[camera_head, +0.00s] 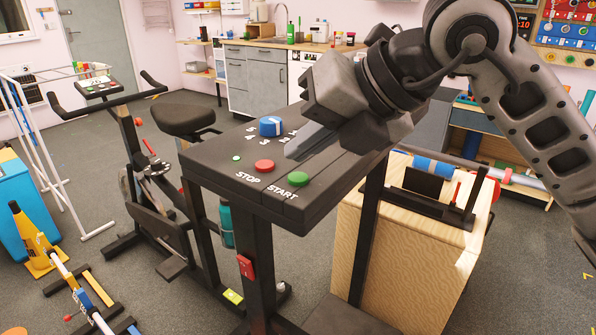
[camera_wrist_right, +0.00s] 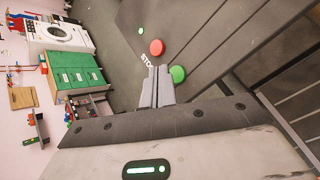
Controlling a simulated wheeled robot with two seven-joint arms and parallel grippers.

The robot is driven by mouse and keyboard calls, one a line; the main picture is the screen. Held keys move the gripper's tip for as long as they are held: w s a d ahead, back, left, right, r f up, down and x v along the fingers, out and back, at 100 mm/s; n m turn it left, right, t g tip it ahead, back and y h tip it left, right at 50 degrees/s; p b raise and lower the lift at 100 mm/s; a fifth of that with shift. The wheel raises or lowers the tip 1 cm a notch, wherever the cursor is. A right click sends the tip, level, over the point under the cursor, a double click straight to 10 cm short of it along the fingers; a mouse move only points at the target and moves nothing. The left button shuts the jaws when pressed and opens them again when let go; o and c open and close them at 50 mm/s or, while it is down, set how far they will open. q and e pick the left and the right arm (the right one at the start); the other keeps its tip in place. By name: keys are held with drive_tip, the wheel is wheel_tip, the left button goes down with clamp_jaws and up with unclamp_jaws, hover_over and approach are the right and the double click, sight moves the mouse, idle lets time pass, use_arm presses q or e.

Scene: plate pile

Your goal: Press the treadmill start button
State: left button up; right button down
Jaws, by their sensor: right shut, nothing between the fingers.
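The treadmill console (camera_head: 235,165) is a dark slanted panel in the middle of the head view. The green START button (camera_head: 298,176) is on its near right part, with the red STOP button (camera_head: 264,166) to its left. My right gripper (camera_head: 292,153) is shut and empty. Its fingertips are over the console, behind the two buttons in the head view. In the wrist view the fingertips (camera_wrist_right: 158,72) show just left of the green button (camera_wrist_right: 178,74) and below the red button (camera_wrist_right: 157,47). I cannot tell whether they touch the panel. My left gripper is not in view.
A blue knob (camera_head: 271,126) stands on the console behind the buttons. An exercise bike (camera_head: 165,190) is to the left. A wooden box (camera_head: 405,265) stands to the right of the console. A kitchen counter (camera_head: 258,80) is at the back.

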sight(306, 180)
drive_tip(key=shift+r+p, duration=1.3)
drive_tip(key=shift+r, duration=1)
drive_tip(key=shift+f, duration=0.1)
